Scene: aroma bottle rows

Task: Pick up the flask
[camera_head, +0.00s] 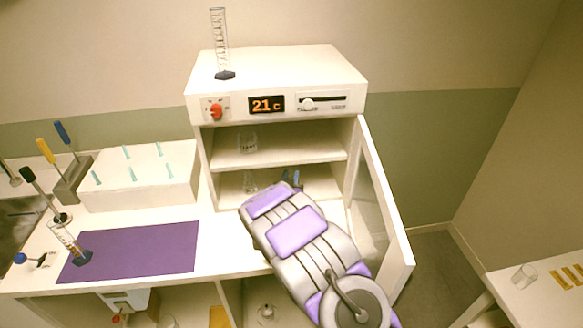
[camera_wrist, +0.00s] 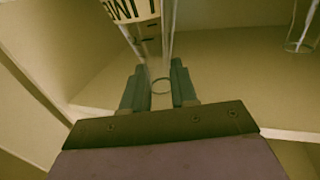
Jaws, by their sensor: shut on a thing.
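The flask (camera_wrist: 160,86) is clear glass and shows in the wrist view between my two fingers. Its round rim lies between them, and a cream band with dark print, seen upside down, shows at the top edge. My gripper (camera_wrist: 158,88) is shut on its neck. In the head view my gripper (camera_head: 291,178) reaches into the lower compartment of the white cabinet; the held flask cannot be made out there. Whether its base touches the shelf cannot be told.
Another glass vessel (camera_head: 250,183) stands left of my gripper and shows at the upper right of the wrist view (camera_wrist: 302,40). The cabinet (camera_head: 332,88) has its door (camera_head: 390,215) open on the right. A beaker (camera_head: 248,142) stands on the upper shelf. A purple mat (camera_head: 140,252) lies left.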

